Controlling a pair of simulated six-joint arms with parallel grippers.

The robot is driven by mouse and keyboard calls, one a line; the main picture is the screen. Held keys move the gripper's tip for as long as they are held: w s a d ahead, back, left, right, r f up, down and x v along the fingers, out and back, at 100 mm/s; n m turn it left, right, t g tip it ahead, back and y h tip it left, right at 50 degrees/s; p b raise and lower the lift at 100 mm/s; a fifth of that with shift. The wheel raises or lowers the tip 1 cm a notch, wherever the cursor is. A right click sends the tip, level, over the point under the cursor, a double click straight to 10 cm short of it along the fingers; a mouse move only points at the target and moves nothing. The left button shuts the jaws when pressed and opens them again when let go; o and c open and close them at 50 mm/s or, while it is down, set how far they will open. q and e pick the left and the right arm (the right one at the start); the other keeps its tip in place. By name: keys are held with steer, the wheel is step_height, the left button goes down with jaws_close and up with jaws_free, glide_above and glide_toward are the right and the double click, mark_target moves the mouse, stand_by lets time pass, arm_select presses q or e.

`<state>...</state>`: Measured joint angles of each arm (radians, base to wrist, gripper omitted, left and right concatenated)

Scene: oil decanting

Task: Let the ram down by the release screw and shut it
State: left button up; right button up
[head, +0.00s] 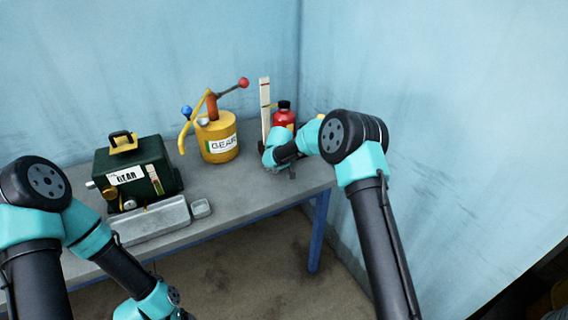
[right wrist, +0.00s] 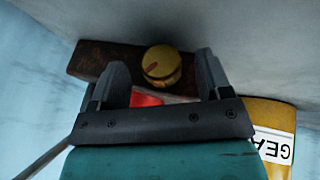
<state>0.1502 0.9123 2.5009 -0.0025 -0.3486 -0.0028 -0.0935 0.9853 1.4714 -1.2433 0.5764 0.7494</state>
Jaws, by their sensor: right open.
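A red bottle-shaped body with a black top (head: 284,112), which looks like the jack, stands at the back right of the bench beside an upright pale scale (head: 265,108). My right gripper (right wrist: 160,64) is open in the right wrist view. A round yellow knob with a red mark (right wrist: 162,62), perhaps the release screw, shows between its fingers; contact cannot be told. A red part (right wrist: 147,99) shows below the knob. In the head view my right wrist hides the jack's lower part. My left arm is at the lower left, its fingers out of frame.
A yellow oil can (head: 218,138) with a red-knobbed lever stands left of the jack. A brown plank (right wrist: 92,60) lies behind the knob. Walls close the back and right.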

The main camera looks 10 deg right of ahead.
steer(key=shift+w+d+f, duration=0.1)
steer(key=shift+w+f, duration=0.2)
steer(key=shift+f, duration=0.25)
steer(key=c, duration=0.9)
steer(key=shift+g+y, duration=0.3)
steer(key=shift+y, duration=0.3)
steer(key=shift+w+d+r+m+g+y, duration=0.15)
steer(key=shift+m+y, duration=0.1)
steer(key=shift+y, duration=0.5)
steer(key=shift+s+d+f+m+g+y, duration=0.15)
steer(key=shift+m+y, duration=0.1)
steer(key=shift+y, duration=0.5)
steer(key=shift+w+y, duration=0.1)
steer(key=shift+y, duration=0.6)
steer(key=shift+g+y, duration=0.3)
steer(key=shift+y, duration=0.1)
